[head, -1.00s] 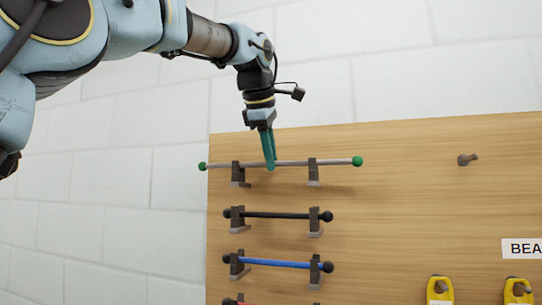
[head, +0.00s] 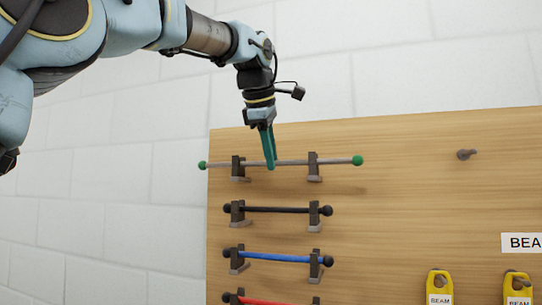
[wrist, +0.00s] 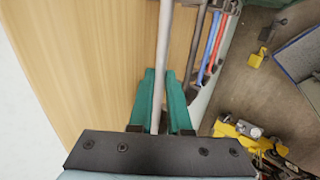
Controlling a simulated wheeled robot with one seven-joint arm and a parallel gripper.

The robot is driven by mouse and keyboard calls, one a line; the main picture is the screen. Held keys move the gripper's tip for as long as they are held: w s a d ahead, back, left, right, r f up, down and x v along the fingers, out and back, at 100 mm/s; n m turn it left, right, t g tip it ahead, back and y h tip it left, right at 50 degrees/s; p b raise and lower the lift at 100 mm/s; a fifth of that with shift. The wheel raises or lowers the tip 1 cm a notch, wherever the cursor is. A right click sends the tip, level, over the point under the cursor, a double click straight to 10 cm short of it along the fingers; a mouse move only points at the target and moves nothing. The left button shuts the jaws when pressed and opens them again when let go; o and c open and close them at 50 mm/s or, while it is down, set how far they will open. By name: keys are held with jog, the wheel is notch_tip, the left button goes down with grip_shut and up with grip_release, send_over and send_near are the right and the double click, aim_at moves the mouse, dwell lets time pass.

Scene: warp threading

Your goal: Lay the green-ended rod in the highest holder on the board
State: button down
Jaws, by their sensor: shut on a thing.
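The green-ended rod (head: 290,162) is grey with a green ball at each end. It lies roughly level across the highest holder, at its left bracket (head: 238,168) and right bracket (head: 314,167). I cannot tell whether it is fully seated in them. My gripper (head: 270,160) comes from above with teal fingers shut on the rod between the two brackets. In the wrist view the rod (wrist: 163,60) runs between the fingers (wrist: 159,105); its ends are out of that view.
On the wooden board (head: 420,190), a black rod (head: 275,210), a blue rod (head: 280,257) and a red rod (head: 270,301) sit in lower holders. A peg (head: 466,154) and yellow tags (head: 439,287) are at the right. White wall surrounds the board.

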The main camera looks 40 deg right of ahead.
jog(key=c, duration=0.8)
grip_release()
jog(key=v, duration=1)
jog(key=shift+s+a+r, duration=0.1)
jog(key=shift+a+r, duration=0.05)
jog(key=shift+r, duration=0.2)
